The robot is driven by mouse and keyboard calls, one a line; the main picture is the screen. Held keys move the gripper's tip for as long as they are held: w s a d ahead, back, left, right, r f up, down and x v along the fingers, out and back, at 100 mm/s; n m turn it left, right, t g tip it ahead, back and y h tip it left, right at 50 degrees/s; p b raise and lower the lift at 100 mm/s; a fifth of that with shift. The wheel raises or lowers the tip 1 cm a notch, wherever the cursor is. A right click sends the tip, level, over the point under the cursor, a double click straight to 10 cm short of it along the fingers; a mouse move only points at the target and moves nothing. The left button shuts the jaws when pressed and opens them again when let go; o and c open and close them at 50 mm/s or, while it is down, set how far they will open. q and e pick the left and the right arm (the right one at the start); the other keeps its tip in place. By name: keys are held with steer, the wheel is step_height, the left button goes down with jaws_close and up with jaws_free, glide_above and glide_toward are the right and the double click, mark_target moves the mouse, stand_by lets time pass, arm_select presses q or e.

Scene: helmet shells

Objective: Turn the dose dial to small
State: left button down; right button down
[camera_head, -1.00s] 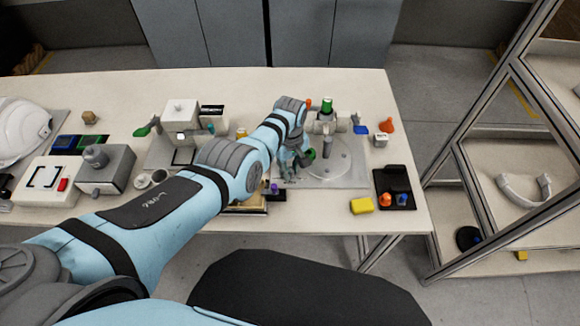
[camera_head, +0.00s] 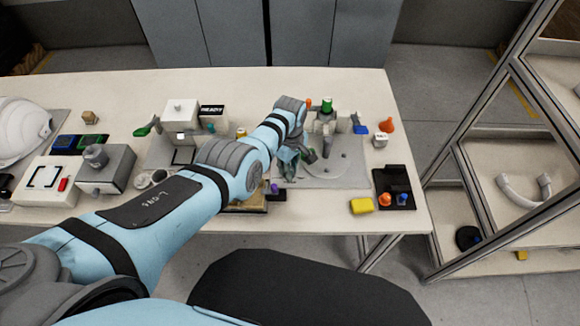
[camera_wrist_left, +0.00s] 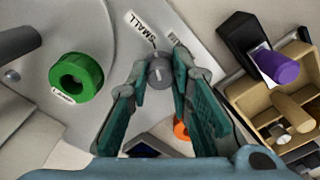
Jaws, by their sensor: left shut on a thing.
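The grey dose dial (camera_wrist_left: 159,70) stands on the light grey plate (camera_wrist_left: 100,30) in the left wrist view. My left gripper (camera_wrist_left: 160,78) is shut on the dial, one green finger on each side. In the head view, my left gripper (camera_head: 289,166) is at the left side of the plate and my arm covers the dial. My right gripper is not in view.
A green ring-shaped knob (camera_wrist_left: 76,77) stands left of the fingers. A wooden box (camera_wrist_left: 275,100) and a purple-ended piece (camera_wrist_left: 278,68) are close on the right. A yellow block (camera_head: 362,206) and a black tray (camera_head: 393,174) lie at the table's right front.

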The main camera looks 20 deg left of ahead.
arm_select(q)
steer(key=c, duration=1.4)
jaws_free()
steer(key=shift+c, duration=0.2)
steer(key=shift+w+r, duration=0.1)
steer(key=shift+r, duration=0.35)
step_height(320, 180, up, 11)
steer(key=shift+a, duration=0.1)
